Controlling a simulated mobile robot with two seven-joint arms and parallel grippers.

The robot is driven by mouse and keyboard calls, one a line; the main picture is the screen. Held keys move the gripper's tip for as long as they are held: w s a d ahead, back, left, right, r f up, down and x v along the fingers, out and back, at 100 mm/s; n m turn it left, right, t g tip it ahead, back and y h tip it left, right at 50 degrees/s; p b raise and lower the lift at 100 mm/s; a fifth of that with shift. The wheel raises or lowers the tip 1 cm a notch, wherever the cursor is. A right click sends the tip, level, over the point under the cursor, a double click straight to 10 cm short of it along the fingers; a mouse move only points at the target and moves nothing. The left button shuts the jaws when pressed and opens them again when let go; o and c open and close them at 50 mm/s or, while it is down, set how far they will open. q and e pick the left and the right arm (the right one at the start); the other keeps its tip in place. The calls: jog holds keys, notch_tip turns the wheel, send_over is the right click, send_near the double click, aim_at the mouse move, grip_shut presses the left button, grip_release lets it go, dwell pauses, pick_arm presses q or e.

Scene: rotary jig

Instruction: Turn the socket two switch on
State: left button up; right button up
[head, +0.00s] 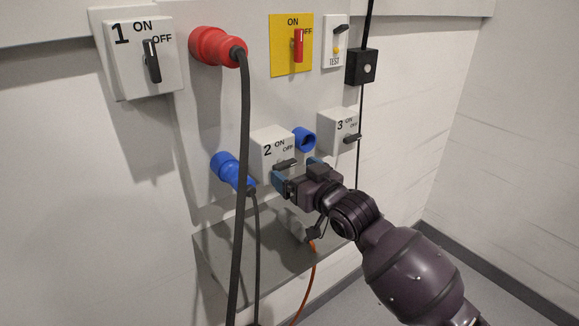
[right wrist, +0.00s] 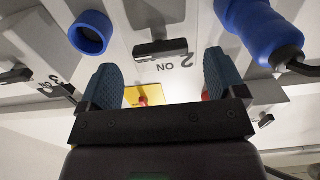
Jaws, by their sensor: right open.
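The socket two switch is a pale box (head: 271,148) marked 2, ON and OFF, with a dark handle (head: 285,163) lying nearly level. The box shows upside down in the right wrist view, with its handle (right wrist: 160,48) near the top middle. My right gripper (head: 292,176) is open, with blue fingertips, just in front of and below this handle. In the right wrist view the handle appears between and beyond the two fingers (right wrist: 163,80), and nothing is held. Contact with the handle cannot be made out. My left gripper is out of view.
Switch three (head: 340,130) is to the right. A red plug (head: 212,46) with a thick hanging cable (head: 241,180) is at upper left.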

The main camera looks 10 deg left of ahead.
aim_at(285, 165)
jog(key=shift+x, duration=1.3)
jog(key=shift+c, duration=0.4)
jog(key=c, duration=0.8)
jog(key=shift+c, duration=0.2)
